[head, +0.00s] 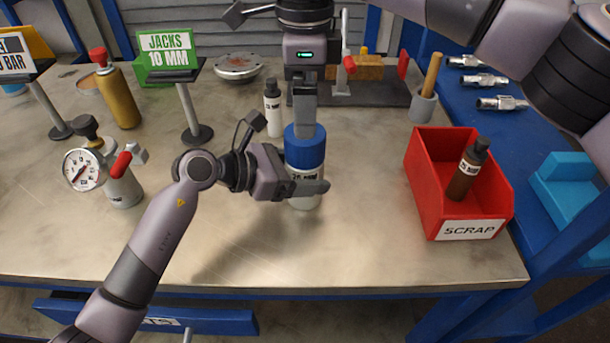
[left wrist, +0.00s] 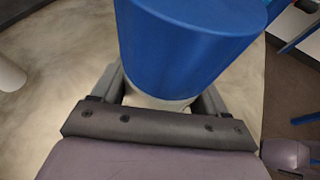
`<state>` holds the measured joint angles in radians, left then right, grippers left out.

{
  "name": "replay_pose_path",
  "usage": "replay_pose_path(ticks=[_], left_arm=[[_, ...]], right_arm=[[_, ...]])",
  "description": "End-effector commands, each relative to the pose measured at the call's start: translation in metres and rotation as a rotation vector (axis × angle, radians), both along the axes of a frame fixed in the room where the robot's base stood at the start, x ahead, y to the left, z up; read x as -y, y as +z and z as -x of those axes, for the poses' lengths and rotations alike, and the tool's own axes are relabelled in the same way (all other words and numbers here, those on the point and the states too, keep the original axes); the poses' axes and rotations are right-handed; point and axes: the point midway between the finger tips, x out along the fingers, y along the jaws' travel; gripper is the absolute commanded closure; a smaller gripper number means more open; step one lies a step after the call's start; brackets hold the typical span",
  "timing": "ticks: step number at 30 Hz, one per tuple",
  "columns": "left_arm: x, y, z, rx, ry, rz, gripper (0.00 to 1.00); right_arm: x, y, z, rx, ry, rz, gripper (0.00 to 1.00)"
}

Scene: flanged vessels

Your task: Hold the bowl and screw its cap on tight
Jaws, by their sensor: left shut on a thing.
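The bowl is a white, bottle-like vessel (head: 305,201) with a printed label, upright near the middle of the bench. My left gripper (head: 316,187) is shut around its body from the left. I cannot tell whether its base touches the bench. The wide blue cap (head: 305,152) sits over the bowl's top; its seating is hidden. In the left wrist view the cap (left wrist: 190,45) fills the top, with a strip of the white bowl (left wrist: 160,101) below it between the fingers. My right gripper (head: 305,128) points straight down at the cap, one finger overlapping its top. Its other finger is hidden.
A red SCRAP bin (head: 424,190) holding a brown bottle (head: 467,170) stands to the right. A gauge vessel (head: 122,185) and a sign stand (head: 190,110) are on the left. A small white bottle (head: 272,115) stands close behind. The front of the bench is clear.

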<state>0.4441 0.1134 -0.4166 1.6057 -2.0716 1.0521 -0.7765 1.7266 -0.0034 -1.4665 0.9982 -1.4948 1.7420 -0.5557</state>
Motion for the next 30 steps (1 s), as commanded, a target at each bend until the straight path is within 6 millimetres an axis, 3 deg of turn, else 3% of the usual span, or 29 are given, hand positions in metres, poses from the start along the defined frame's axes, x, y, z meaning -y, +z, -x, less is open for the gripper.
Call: replay_pose_path(ticks=[5,18,30], left_arm=[[0.000,0.000,0.000,-0.001,-0.001,0.001,1.00],[0.000,0.000,0.000,-0.001,-0.001,0.001,1.00],[0.000,0.000,0.000,-0.001,-0.001,0.001,1.00]], right_arm=[[0.000,-0.010,0.000,-0.002,-0.001,0.000,0.06],[0.000,-0.071,0.000,-0.002,-0.002,0.000,0.06],[0.000,-0.081,0.000,0.000,-0.002,0.000,0.06]])
